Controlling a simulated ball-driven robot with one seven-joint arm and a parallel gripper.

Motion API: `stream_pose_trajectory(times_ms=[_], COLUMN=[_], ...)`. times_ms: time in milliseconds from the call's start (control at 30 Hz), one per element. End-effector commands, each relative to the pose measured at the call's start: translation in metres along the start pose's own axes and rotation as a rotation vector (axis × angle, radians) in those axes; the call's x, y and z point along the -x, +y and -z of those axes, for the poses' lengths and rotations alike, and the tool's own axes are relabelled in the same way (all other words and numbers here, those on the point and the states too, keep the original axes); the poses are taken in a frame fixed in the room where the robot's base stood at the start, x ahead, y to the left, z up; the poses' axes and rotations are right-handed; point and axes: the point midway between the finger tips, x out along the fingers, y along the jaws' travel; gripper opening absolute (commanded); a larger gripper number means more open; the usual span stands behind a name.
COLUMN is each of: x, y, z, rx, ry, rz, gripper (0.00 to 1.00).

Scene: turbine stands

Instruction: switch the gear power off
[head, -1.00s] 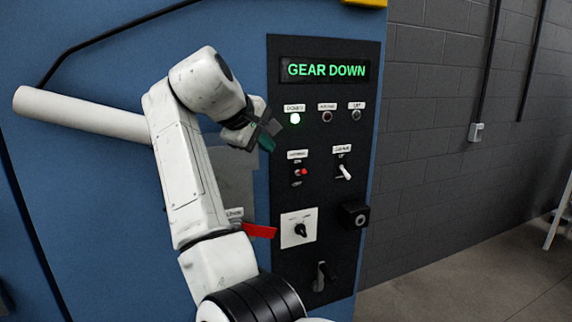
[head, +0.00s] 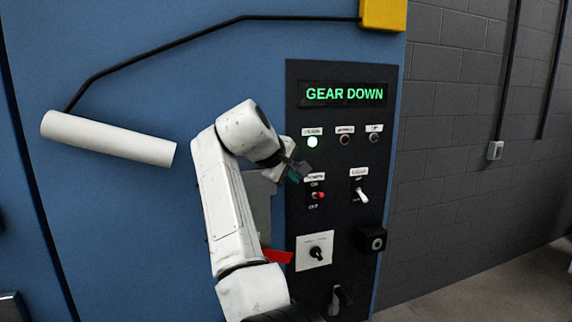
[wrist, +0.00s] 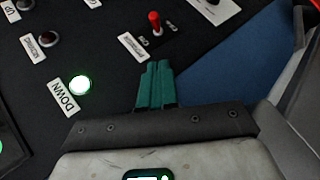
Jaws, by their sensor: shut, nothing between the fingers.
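The power switch (head: 317,195), a small toggle with a red tip, sits on the black control panel (head: 296,85) between ON and OFF marks. In the wrist view the red toggle (wrist: 155,22) stands beyond my fingertips, with its white label beside it. I cannot tell surely which way it is thrown. My gripper (head: 295,175) is just above and left of the switch in the head view. Its teal fingers (wrist: 155,70) are together and empty, apart from the toggle. The display reads GEAR DOWN (head: 345,94), and the DOWN lamp (head: 312,142) glows green.
A second toggle with a white lever (head: 362,195) is right of the power switch. Below are a rotary knob (head: 317,254) on a white plate, a black block (head: 372,239) and a lever (head: 337,299). A red tag (head: 278,257) sticks out at the panel's left edge.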

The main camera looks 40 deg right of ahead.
Motion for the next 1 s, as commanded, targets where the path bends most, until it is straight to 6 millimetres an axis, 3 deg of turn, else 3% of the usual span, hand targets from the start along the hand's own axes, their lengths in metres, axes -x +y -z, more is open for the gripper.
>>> stream_pose_trajectory(times_ms=[200,400,1000], x=[-0.040,-0.057,-0.066], y=[0.001,0.001,-0.002], z=[-0.003,-0.021,-0.028], rx=[0.000,0.001,-0.005], ry=[-0.003,0.000,0.005], rz=[0.003,0.001,-0.005], gripper=[0.00,0.00,0.00])
